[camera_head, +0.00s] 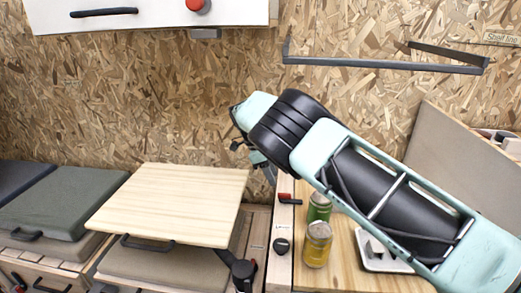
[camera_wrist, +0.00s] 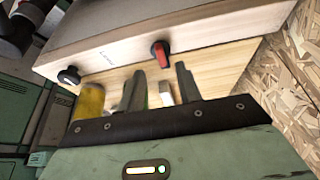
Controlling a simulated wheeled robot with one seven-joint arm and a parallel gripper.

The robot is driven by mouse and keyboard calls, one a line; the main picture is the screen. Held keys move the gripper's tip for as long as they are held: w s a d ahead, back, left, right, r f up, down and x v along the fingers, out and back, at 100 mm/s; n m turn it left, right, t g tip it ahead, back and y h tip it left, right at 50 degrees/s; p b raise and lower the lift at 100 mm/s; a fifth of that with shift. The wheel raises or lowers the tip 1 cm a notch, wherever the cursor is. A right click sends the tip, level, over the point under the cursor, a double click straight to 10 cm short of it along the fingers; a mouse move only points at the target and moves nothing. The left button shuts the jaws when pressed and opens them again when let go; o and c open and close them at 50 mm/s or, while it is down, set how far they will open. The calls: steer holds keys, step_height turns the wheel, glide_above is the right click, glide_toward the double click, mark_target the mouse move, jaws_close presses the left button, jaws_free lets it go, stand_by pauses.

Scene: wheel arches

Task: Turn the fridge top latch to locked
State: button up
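A red-handled latch (camera_head: 290,200) with a black base sits on the narrow pale wood strip (camera_head: 283,220) beside the counter in the head view; its handle points sideways there. In the wrist view the red latch (camera_wrist: 160,53) sits on the wood panel, just beyond my fingertips. A black round knob (camera_head: 282,246) is lower on the same strip, and it also shows in the wrist view (camera_wrist: 69,75). The small labels are too blurred to read. My gripper (camera_wrist: 160,69) has its two fingers apart with nothing held. In the head view my gripper (camera_head: 268,174) is partly hidden by my arm.
A pale wood tabletop (camera_head: 170,203) lies to the left. A dark rail (camera_head: 385,64) is on the wall above.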

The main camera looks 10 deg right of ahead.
steer(key=v, duration=1)
steer(key=shift+r+p, duration=0.2)
steer(key=shift+p, duration=0.2)
steer(key=shift+a, duration=0.1)
